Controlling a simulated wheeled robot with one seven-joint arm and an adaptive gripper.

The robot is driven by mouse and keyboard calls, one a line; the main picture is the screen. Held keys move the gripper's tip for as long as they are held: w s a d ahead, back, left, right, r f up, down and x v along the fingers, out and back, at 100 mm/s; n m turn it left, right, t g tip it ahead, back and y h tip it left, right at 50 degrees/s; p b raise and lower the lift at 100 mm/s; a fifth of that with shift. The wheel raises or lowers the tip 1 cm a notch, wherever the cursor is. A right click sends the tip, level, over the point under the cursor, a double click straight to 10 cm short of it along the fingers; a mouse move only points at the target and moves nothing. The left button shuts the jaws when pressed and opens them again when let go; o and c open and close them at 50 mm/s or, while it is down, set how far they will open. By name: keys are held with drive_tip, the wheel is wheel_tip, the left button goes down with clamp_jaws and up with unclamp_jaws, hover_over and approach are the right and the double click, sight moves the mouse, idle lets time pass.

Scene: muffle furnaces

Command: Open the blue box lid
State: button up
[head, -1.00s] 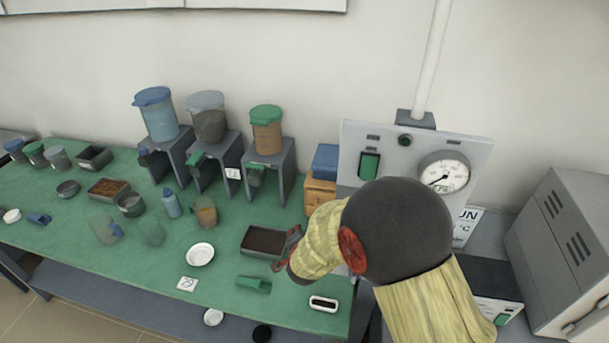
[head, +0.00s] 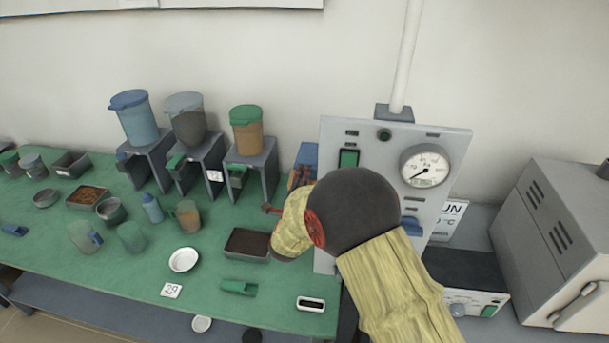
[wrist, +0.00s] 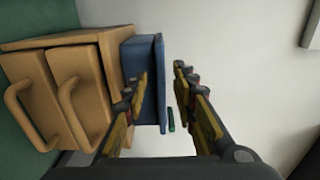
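The blue box (wrist: 129,68) sits on a small wooden drawer cabinet. In the wrist view its lid (wrist: 160,50) is a thin blue slab along the right side and looks closed. In the head view the box (head: 307,154) shows behind my gripper (head: 284,194), its lower part hidden. My gripper (wrist: 160,83) is open in the wrist view, its fingers on either side of the lid's edge. The left finger overlaps the box front in the picture; I cannot tell whether it touches. The wooden cabinet (wrist: 84,40) has two curved handles and is mostly hidden in the head view.
A grey control panel (head: 452,150) with a gauge stands right of the box. Containers on stands, including a green-lidded one (head: 247,130), are to the left. A dark-filled tray (head: 247,257) lies on the green bench nearby. A grey furnace (head: 560,240) is at far right.

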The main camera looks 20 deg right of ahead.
drive_tip(key=shift+x, duration=1.1)
drive_tip(key=shift+c, duration=1.2)
drive_tip(key=c, duration=0.4)
clamp_jaws()
